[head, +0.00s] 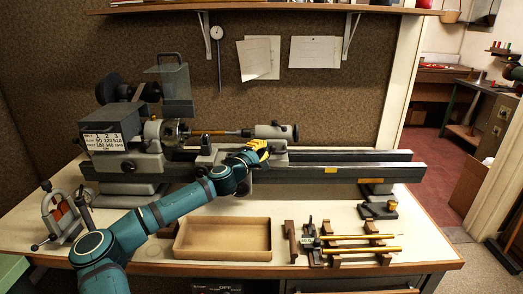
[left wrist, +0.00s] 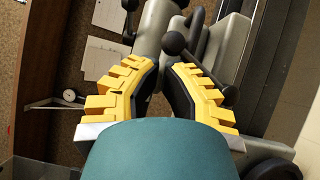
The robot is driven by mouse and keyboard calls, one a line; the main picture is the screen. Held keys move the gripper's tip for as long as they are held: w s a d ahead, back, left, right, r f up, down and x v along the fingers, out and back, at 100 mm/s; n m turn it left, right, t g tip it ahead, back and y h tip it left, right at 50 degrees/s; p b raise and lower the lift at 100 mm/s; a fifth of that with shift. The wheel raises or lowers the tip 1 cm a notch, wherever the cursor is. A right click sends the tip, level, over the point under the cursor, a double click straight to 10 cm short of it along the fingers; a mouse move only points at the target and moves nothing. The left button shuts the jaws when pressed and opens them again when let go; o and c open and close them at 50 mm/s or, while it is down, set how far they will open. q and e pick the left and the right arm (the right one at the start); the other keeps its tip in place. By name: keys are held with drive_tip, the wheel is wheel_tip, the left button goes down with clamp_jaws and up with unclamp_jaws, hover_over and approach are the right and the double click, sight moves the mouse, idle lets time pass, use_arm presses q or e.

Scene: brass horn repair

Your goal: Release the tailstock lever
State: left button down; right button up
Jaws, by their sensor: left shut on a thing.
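The grey tailstock (head: 275,131) stands on the lathe bed, right of the headstock. My left gripper (head: 259,147), with yellow fingers, is at the front of the tailstock. In the left wrist view my left gripper (left wrist: 163,80) has its dark finger pads close together, shut on the tailstock lever. A dark ball knob (left wrist: 175,42) shows just beyond the fingertips, against the grey tailstock body (left wrist: 153,27). The gripped part of the lever is mostly hidden by the fingers. My right gripper is not in view.
A long brass rod (head: 215,132) lies between the headstock (head: 112,150) and the tailstock. An open cardboard tray (head: 222,258) sits on the bench front. A rack with brass rods (head: 360,249) is to its right. The lathe bed (head: 350,172) is clear at right.

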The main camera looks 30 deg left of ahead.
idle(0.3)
use_arm(q)
drive_tip(key=shift+w+d+r+m+g+p, duration=0.1)
drive_tip(key=shift+w+d+m+g+p, duration=0.35)
drive_tip(key=shift+d+m+p, duration=0.15)
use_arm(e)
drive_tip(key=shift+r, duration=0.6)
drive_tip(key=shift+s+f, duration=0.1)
